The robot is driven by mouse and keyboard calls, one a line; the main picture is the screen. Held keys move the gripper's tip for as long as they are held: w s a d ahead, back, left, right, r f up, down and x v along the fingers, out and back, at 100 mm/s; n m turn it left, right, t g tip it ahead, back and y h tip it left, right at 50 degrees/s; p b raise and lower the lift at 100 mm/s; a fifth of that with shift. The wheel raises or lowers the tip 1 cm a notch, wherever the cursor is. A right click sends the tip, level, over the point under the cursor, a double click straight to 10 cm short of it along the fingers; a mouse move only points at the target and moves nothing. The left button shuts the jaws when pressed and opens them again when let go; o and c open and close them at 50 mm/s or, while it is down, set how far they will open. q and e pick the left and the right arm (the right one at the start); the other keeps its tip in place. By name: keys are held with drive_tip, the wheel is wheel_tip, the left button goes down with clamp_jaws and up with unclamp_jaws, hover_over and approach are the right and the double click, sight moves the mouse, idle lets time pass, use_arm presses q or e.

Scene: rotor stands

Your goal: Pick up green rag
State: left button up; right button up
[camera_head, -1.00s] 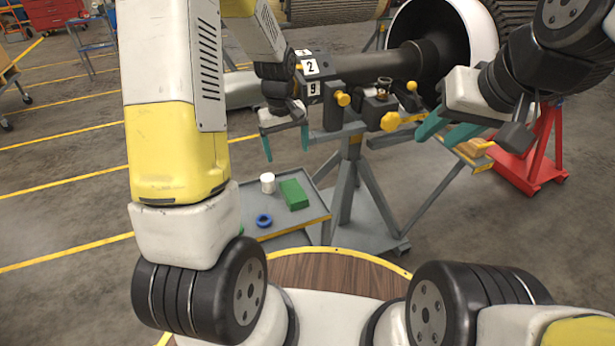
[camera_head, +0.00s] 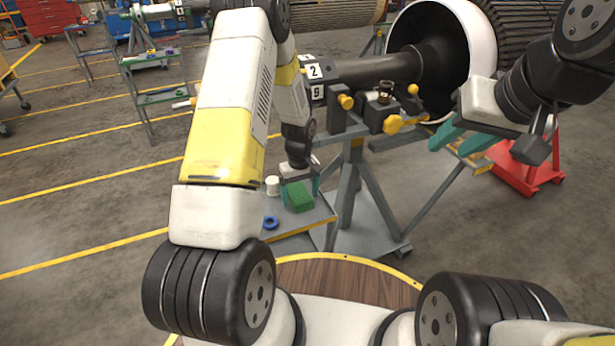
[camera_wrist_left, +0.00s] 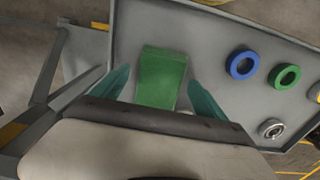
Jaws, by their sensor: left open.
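The green rag (camera_head: 299,197) is a folded block lying on a grey tray shelf (camera_head: 318,213) in the head view. It also shows in the left wrist view (camera_wrist_left: 160,78). My left gripper (camera_head: 299,187) is open above the rag, its teal fingers on either side of it. In the left wrist view the fingers (camera_wrist_left: 160,90) flank the rag with gaps on both sides. The rag's near end is hidden behind the gripper body there. My right gripper (camera_head: 460,142) is in the air at the right, its teal fingers apart, clear of the shelf.
A blue ring (camera_head: 270,222) and a white cylinder (camera_head: 272,186) stand near the rag. The left wrist view also shows a green ring (camera_wrist_left: 287,77) and a metal ring (camera_wrist_left: 271,129). The grey rotor stand (camera_head: 352,190) rises just right of the shelf.

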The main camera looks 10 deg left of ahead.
sight(301, 198)
use_arm(q)
drive_tip(key=shift+c, duration=0.4)
drive_tip(key=c, duration=1.4)
drive_tip(key=shift+o, duration=0.2)
drive_tip(key=shift+r, duration=0.5)
drive_tip(key=r, duration=0.1)
drive_tip(key=s+r, duration=0.1)
drive_tip(key=shift+d+r, duration=0.3)
drive_tip(key=s+d, duration=0.3)
drive_tip(key=s, duration=0.3)
drive_tip(key=s+d+r, duration=0.1)
drive_tip(key=s+d, duration=0.2)
drive_tip(key=s, duration=0.4)
drive_tip(key=shift+s+d+r, duration=0.15)
drive_tip(key=shift+d, duration=0.2)
